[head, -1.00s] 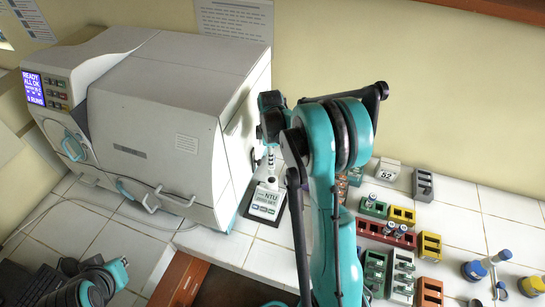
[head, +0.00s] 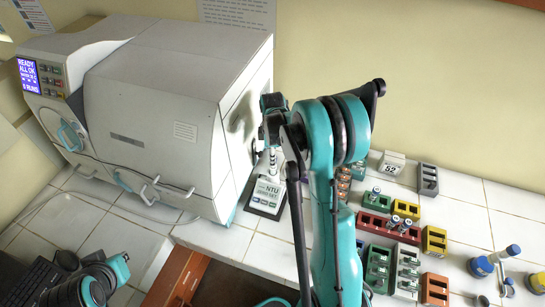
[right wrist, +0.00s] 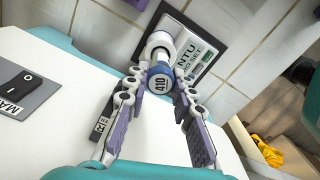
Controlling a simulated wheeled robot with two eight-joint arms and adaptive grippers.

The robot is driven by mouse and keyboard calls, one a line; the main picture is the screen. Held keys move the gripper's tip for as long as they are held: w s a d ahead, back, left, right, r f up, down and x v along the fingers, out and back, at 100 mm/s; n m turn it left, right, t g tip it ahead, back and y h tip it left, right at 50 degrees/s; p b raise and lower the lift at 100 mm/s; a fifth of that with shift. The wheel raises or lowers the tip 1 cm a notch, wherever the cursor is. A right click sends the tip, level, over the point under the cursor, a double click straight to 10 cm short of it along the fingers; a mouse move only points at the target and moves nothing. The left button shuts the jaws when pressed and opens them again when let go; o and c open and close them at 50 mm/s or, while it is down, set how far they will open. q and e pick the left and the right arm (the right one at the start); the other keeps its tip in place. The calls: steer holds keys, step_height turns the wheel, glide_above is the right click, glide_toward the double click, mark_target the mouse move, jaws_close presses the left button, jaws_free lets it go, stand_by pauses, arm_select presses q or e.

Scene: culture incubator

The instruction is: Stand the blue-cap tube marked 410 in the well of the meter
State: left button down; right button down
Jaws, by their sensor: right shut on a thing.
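The tube marked 410 (right wrist: 160,82) shows its blue-rimmed cap end-on in the right wrist view. My right gripper (right wrist: 158,92) is shut on it, one finger on each side of the cap. The meter (right wrist: 197,55), with NTU on its face, lies just beyond the tube; a white round part (right wrist: 160,42) shows behind the cap. I cannot tell whether the tube's lower end is in the well. In the head view the meter (head: 266,193) stands beside the incubator, below my right gripper, which my arm partly hides. My left gripper (head: 118,268) is at the lower left, its fingers unclear.
The large white incubator (head: 150,110) stands close left of the meter. Right of my arm are coloured racks, including a red rack (head: 374,225) with tubes, a yellow rack (head: 434,241) and a grey rack (head: 428,180). A block marked 52 (head: 391,164) stands behind them.

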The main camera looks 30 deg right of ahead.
steer(key=shift+f+b, duration=2.35)
steer(key=shift+f, duration=0.55)
steer(key=c, duration=1.2)
jaws_free()
step_height(320, 180, up, 12)
steer(key=shift+a, duration=0.1)
